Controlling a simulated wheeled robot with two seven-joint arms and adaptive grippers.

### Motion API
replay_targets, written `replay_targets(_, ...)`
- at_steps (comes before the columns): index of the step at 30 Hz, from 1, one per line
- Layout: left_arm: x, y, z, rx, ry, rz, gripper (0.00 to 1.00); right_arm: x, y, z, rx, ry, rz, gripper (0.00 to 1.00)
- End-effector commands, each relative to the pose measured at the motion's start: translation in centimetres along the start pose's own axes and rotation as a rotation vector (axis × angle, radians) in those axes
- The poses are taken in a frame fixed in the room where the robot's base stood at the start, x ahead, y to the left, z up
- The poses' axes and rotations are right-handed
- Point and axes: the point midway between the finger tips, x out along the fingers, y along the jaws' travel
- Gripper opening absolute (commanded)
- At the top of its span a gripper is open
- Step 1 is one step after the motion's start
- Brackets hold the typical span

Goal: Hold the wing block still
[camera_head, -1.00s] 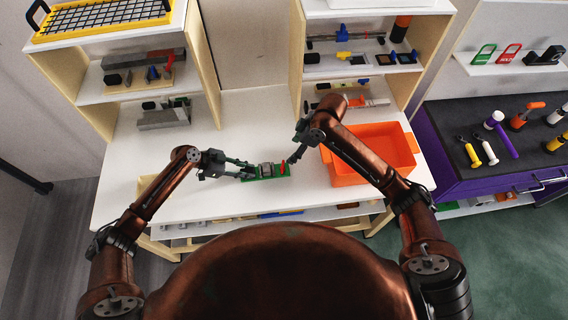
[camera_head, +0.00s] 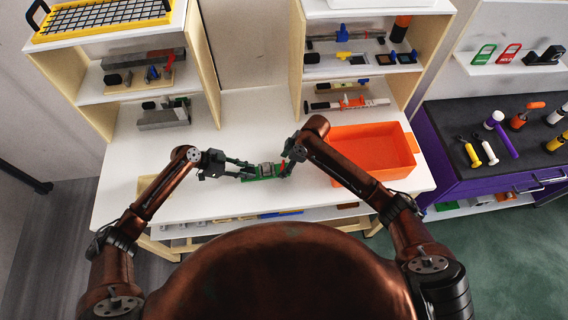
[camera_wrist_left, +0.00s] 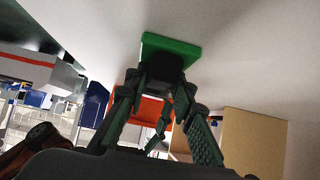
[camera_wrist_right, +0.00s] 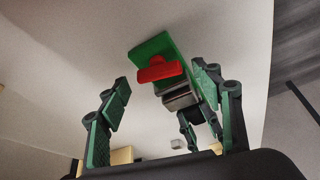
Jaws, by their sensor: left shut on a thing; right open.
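The wing block (camera_head: 264,178) has a green base with a grey block and a red piece on top. It is on the white tabletop in front of me. My left gripper (camera_head: 246,174) is shut on its left end; in the left wrist view the green base (camera_wrist_left: 172,44) shows at the fingertips (camera_wrist_left: 162,72). My right gripper (camera_head: 287,167) is open at the block's right end. In the right wrist view the red piece (camera_wrist_right: 160,71) lies between its spread fingers (camera_wrist_right: 158,80), with no clear contact.
An orange bin (camera_head: 368,150) stands right of my right gripper, close to that forearm. Shelves with tools stand at the back left (camera_head: 140,88) and back right (camera_head: 350,72). The tabletop (camera_head: 245,115) behind the block is clear. A purple tool bench (camera_head: 475,185) is farther right.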

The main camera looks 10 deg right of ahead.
Motion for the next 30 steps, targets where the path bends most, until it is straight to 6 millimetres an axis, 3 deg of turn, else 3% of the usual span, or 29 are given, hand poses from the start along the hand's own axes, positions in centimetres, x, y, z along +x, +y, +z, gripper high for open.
replay_targets(10,0.01,-0.01,0.02,-0.001,0.0,0.0,0.0,0.4,0.01,0.04,0.001,0.0,0.0,0.59)
replay_targets(27,0.0,-0.01,0.02,-0.001,0.0,0.0,0.0,0.37,0.03,0.05,0.001,0.0,0.0,0.2)
replay_targets(30,0.0,-0.01,0.02,0.0,0.0,0.0,0.0,0.37,0.02,0.05,0.003,0.0,0.001,0.17)
